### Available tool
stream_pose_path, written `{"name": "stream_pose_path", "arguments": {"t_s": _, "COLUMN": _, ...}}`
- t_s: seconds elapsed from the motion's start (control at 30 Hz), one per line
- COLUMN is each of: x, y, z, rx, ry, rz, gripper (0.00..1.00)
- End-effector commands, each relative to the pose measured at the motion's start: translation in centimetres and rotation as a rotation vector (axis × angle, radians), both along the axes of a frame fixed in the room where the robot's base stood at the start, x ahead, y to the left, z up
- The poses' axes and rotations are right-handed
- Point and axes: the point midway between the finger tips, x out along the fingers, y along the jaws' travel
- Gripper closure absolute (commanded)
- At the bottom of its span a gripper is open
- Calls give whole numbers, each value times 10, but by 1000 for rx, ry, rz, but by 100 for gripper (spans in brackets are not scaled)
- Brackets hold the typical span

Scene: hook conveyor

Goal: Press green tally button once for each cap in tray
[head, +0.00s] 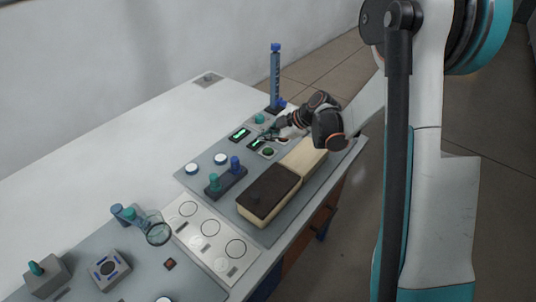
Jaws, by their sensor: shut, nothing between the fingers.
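A round green button (268,152) sits on a small dark panel near the far right of the table, beside a lit green display (257,142). My gripper (268,136) is shut and empty, just above and behind this display and button; I cannot tell whether it touches anything. A long cream tray (261,222) lies in front of the button along the right edge, its near part under a dark brown cover (268,189) with a small knob. Its far part (305,154) is cream, and I see no caps in it.
A tall blue tube (275,65) stands behind my gripper. A dark block (227,182) holds blue and teal pegs. White discs (191,168), a white plate with circles (187,208), a magnifier (158,233) and a grey box (45,277) stand nearer. The table's left is clear.

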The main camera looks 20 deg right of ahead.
Motion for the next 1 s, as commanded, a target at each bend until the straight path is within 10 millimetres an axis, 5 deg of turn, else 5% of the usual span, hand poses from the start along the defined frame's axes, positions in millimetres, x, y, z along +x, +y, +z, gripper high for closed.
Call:
{"name": "stream_pose_path", "arguments": {"t_s": 0.23, "x": 0, "y": 0, "z": -25, "rx": 0, "ry": 0, "rz": 0, "gripper": 100}}
{"name": "stream_pose_path", "arguments": {"t_s": 1.0, "x": 0, "y": 0, "z": -25, "rx": 0, "ry": 0, "rz": 0, "gripper": 100}}
